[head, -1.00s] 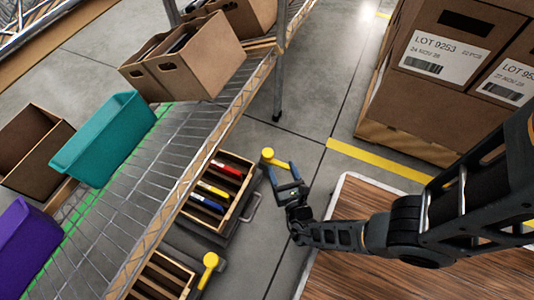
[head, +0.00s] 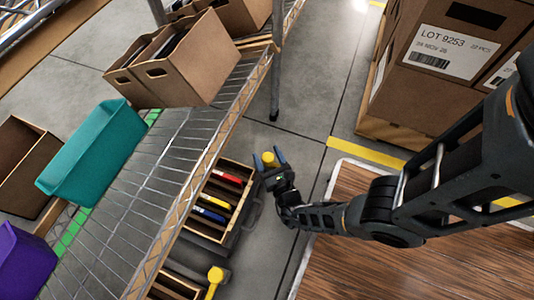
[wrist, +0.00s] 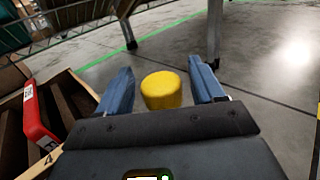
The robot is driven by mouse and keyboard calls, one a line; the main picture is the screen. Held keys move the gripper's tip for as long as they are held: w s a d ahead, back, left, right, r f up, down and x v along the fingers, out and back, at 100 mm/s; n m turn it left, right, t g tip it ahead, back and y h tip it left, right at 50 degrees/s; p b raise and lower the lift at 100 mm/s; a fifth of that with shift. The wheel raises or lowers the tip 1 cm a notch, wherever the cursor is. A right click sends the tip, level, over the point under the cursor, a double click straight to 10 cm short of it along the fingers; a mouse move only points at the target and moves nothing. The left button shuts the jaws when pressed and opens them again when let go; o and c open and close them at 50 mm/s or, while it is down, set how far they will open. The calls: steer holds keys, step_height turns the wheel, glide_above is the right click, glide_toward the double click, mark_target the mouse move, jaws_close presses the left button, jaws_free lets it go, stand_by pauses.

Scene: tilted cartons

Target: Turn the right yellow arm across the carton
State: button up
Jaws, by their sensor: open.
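The right yellow arm shows as a round yellow knob (head: 268,160) in the head view, beside the far right corner of an open wooden carton (head: 246,205). In the wrist view the knob (wrist: 162,91) stands between my blue fingers, with a narrow gap on each side. My gripper (head: 270,157) is open around it, not closed on it. The rest of this arm is hidden by my gripper. The carton, at the left in the wrist view (wrist: 70,125), holds red, yellow and blue items. A second yellow arm (head: 214,281) stands by the nearer carton.
A wire shelf (head: 165,180) runs close along the left of the carton, bearing a teal bin (head: 95,155) and brown boxes (head: 190,62). A shelf post (head: 276,70) stands beyond. Large labelled boxes (head: 440,50) stand at right. Grey floor (head: 310,120) lies open between.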

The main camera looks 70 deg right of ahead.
steer(key=shift+c, duration=0.4)
jaws_close()
steer(key=shift+f, duration=0.1)
